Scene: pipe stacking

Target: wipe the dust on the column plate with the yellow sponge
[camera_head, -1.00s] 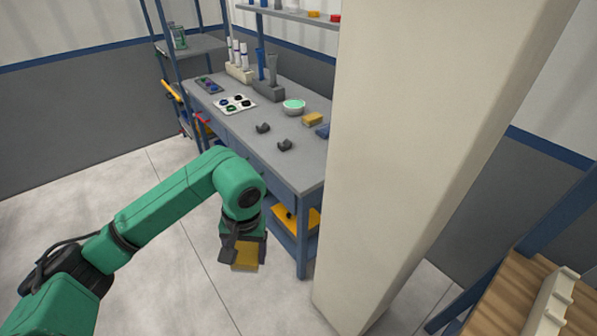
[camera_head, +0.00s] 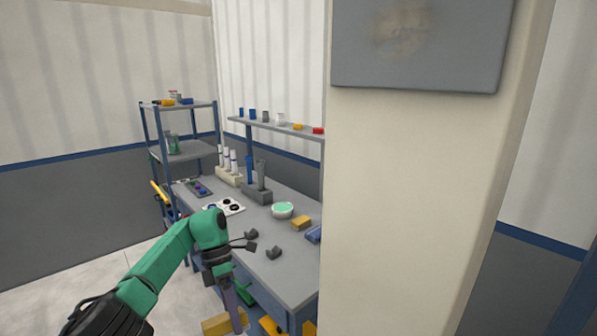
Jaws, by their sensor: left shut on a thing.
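The grey column plate (camera_head: 455,70) is at the top of the picture, on the cream column, and its upper part is cut off by the frame. A brownish dust smudge (camera_head: 402,32) lies on its face. My left gripper (camera_head: 234,312) points down at the lower left, in front of the workbench. It is shut on the yellow sponge (camera_head: 213,326), which shows at the bottom edge and is partly cut off. The sponge is well below and left of the plate, apart from it. My right gripper is not in view.
The cream column (camera_head: 405,210) stands right of the workbench (camera_head: 285,275). On the bench are a yellow block (camera_head: 301,223), a green-topped bowl (camera_head: 283,210) and dark holders (camera_head: 274,253). Shelves stand behind. Space before the plate looks clear.

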